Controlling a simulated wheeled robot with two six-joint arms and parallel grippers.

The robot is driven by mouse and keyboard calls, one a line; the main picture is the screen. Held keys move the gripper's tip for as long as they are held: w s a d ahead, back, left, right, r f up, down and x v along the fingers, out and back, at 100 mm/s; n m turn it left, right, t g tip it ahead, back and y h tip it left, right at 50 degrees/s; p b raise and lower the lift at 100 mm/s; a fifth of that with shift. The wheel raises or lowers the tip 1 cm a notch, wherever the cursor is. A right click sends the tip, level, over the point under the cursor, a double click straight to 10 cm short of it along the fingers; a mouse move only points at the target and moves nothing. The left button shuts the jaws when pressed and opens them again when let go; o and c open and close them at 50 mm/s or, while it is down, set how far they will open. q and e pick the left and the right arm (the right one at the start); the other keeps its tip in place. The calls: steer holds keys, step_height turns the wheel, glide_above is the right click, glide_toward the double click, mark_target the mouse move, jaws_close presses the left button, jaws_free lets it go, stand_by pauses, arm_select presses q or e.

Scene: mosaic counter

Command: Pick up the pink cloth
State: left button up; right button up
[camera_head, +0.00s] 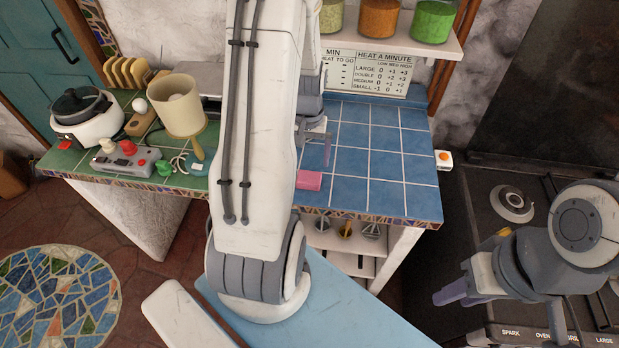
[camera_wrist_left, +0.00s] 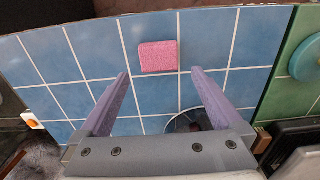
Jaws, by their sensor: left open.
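The pink cloth (camera_head: 309,180) is a small, folded-looking rectangular block on the blue tiled counter, near its front edge. In the head view my left arm hides part of it. In the left wrist view the cloth (camera_wrist_left: 158,56) lies whole and flat on the tiles, just beyond the fingertips. My left gripper (camera_wrist_left: 160,74) is open and empty, its purple fingers spread on either side of the line to the cloth. In the head view my left gripper (camera_head: 318,145) is partly hidden behind my arm. My right gripper (camera_head: 462,293) is over the stove at the right, away from the cloth.
A lamp (camera_head: 184,108), a grey controller box (camera_head: 126,160) and a white pot (camera_head: 83,118) crowd the green tiles at left. A shelf with jars (camera_head: 379,17) hangs above the back. Blue tiles right of the cloth are clear.

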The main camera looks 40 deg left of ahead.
mark_target(309, 177)
arm_select(q)
step_height(309, 177, down, 3)
steer(key=shift+r, duration=0.15)
step_height(309, 177, down, 4)
steer(key=shift+w+f+p, duration=0.1)
steer(key=shift+f+p, duration=0.1)
steer(key=shift+p, duration=0.9)
steer(key=shift+f, duration=0.4)
steer(key=c, duration=1.2)
steer(key=shift+c, duration=0.3)
steer(key=shift+r, duration=0.1)
